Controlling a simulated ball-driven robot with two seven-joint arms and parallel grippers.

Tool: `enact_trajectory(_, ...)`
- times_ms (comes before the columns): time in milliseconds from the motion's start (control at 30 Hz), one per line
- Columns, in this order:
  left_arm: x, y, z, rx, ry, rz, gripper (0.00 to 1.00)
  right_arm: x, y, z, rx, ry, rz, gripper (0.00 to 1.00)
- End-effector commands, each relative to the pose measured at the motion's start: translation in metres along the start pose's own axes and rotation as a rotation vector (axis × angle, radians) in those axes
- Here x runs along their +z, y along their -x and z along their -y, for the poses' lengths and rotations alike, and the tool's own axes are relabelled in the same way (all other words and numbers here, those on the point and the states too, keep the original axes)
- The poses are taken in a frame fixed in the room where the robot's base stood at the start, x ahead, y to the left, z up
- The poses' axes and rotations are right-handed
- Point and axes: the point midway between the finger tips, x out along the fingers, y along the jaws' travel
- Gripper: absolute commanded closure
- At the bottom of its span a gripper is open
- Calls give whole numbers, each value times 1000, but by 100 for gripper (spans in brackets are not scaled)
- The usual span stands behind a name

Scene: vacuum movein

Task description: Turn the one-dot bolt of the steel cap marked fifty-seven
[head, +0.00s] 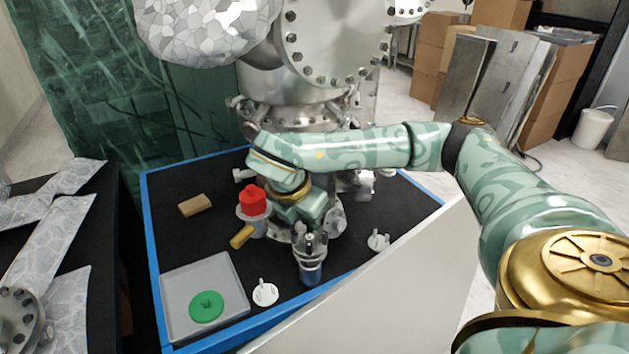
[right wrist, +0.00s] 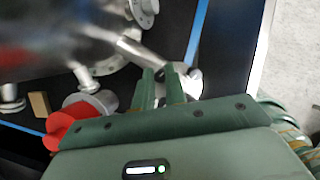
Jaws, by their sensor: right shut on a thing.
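My right gripper (head: 318,214) reaches in from the right and points down among the steel fittings below the big steel chamber. In the right wrist view its two fingers (right wrist: 161,74) are close together beside a bright steel round part (right wrist: 193,84), which one finger partly covers. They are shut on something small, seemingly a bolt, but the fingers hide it. A steel round cap (head: 336,222) shows just right of the gripper in the head view. I cannot read the number fifty-seven or make out any dots on the bolts. My left gripper is out of view.
A red knob (head: 253,200) sits on a steel fitting left of the gripper. A grey tray (head: 228,262) holds a green disc (head: 206,307). White hooked parts (head: 265,292) and a tan block (head: 194,205) lie on the black table.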

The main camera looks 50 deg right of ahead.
Motion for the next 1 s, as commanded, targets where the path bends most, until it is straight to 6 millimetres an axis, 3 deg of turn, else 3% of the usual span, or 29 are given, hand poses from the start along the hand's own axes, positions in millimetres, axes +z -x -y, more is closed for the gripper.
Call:
enact_trajectory(33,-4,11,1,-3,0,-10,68,2,7,0,-13,-41,0,100)
enact_trajectory(500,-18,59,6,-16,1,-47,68,2,5,-2,-187,-455,-1,100)
enact_trajectory(1000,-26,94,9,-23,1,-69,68,3,2,-4,-348,-846,-2,100)
